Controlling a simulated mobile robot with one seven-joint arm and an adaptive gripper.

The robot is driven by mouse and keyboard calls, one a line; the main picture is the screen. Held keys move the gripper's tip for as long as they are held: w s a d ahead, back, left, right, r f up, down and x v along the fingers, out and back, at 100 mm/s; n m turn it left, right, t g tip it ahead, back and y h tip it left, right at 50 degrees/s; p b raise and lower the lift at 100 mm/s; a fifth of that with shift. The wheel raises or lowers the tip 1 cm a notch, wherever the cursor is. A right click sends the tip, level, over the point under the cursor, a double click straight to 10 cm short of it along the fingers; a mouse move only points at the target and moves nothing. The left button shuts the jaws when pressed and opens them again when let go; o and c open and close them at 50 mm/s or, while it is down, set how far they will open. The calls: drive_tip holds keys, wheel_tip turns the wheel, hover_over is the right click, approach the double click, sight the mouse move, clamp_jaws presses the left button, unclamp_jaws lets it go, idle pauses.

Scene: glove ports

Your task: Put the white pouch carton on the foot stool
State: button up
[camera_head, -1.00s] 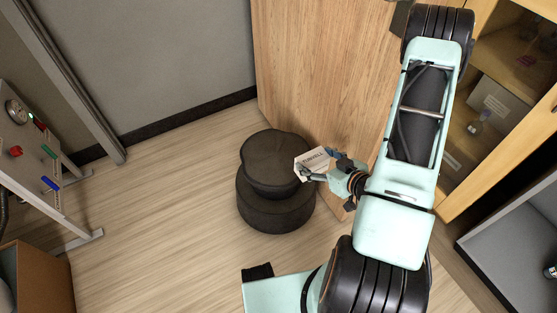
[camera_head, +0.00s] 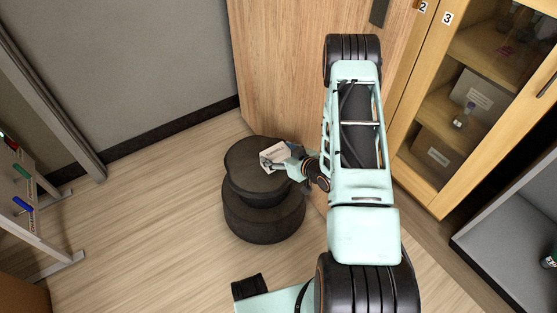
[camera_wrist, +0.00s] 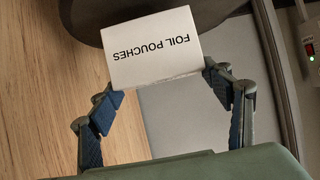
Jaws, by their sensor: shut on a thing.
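The white pouch carton (camera_head: 270,154), a small white box, is held by my gripper (camera_head: 287,163) over the right part of the dark round foot stool (camera_head: 262,222). In the wrist view the carton (camera_wrist: 152,60) shows the words "FOIL POUCHES", upside down in the picture. My gripper's fingers (camera_wrist: 165,92) are shut on its near end, one at each side. The stool (camera_wrist: 85,12) shows as a dark curved shape behind the carton. I cannot tell whether the carton touches the stool top.
A wooden door panel (camera_head: 285,70) stands behind the stool. A glass-fronted cabinet (camera_head: 440,110) is at the right, with a grey open unit (camera_head: 520,215) in front. A panel on a stand (camera_head: 25,195) is at the left. The floor (camera_head: 140,210) left of the stool is clear.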

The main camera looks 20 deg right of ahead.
sight(280, 160)
drive_tip(key=shift+s+f, duration=0.1)
drive_tip(key=shift+f, duration=1.15)
drive_tip(key=shift+f+b, duration=0.25)
drive_tip(key=shift+b, duration=0.15)
drive_tip(key=o, duration=1.2)
drive_tip(key=shift+o, duration=0.2)
drive_tip(key=shift+r, duration=0.15)
drive_tip(key=shift+r+p, duration=0.2)
drive_tip(key=shift+p, duration=0.15)
drive_tip(key=p+v, duration=0.2)
drive_tip(key=v, duration=1)
drive_tip(key=shift+p, duration=0.35)
drive_tip(key=shift+f, duration=0.1)
